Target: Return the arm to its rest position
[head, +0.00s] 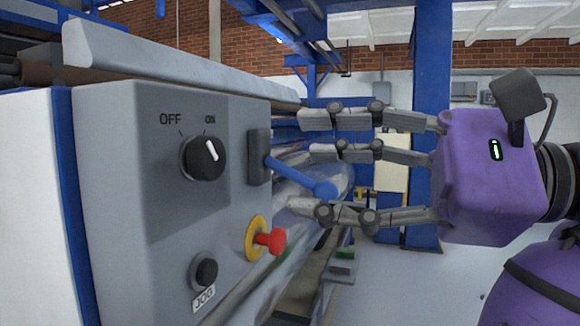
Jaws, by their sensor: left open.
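A blue lever (295,174) sticks out of a dark slot plate on the panel. In the picture its round end lies between the upper and lower fingers; I cannot tell whether they touch it.
The grey panel (110,200) holds a black OFF/ON knob (203,158) with its white mark toward ON, a red button (271,241) on a yellow ring, and a black JOG button (204,271). Shiny rollers lie behind. A blue column (432,70) stands behind my gripper. Pale floor is open at lower right.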

